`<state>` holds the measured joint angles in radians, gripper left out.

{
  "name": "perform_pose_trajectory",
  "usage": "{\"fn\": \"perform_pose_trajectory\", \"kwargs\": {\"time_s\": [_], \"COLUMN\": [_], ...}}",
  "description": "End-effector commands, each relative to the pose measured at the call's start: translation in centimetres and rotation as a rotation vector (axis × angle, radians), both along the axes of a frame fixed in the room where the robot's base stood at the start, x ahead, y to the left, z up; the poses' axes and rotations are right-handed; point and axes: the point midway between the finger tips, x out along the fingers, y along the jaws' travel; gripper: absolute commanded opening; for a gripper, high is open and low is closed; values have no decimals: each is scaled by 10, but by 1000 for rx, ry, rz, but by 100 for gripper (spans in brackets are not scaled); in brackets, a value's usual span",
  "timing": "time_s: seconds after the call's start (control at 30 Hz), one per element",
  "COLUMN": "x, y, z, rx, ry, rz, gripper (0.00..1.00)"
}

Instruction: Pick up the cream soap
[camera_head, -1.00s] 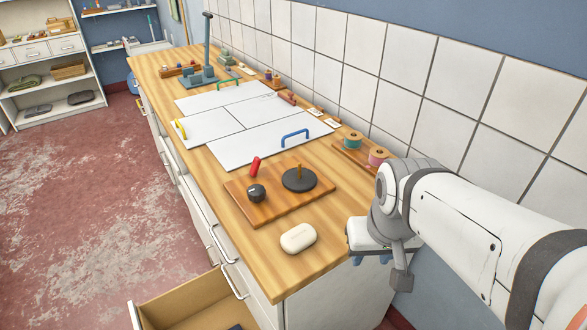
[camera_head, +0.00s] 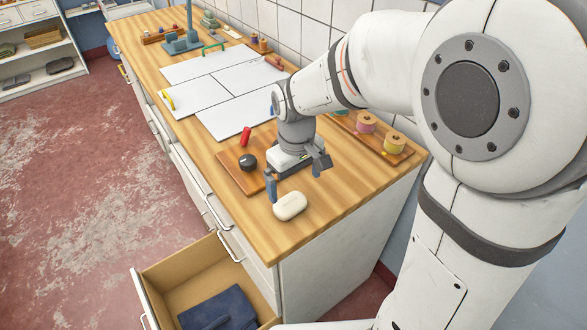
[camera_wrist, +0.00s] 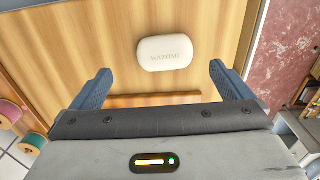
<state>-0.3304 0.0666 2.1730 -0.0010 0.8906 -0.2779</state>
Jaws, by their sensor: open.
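The cream soap (camera_head: 290,206) is a rounded pale bar lying flat on the wooden counter near its front end, just in front of the wooden board. In the wrist view the soap (camera_wrist: 164,53) shows whole, with lettering on its top. My gripper (camera_head: 294,187) is open and empty, pointing down above the front edge of the board, behind the soap. In the wrist view its two blue fingers (camera_wrist: 158,83) stand wide apart, and the soap lies beyond them, a little right of the middle between them, untouched.
Thread spools (camera_head: 394,142) stand on a rack at the right. An open drawer (camera_head: 173,271) holds dark folded cloth. The counter around the soap is clear.

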Motion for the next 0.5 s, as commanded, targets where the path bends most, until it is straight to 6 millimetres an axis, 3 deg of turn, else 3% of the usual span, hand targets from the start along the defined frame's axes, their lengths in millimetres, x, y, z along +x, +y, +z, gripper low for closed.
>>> {"fn": "perform_pose_trajectory", "kwargs": {"time_s": [0.5], "x": [4], "y": [10], "z": [-56], "rx": [-5], "ry": [17], "rz": [38], "gripper": [100]}}
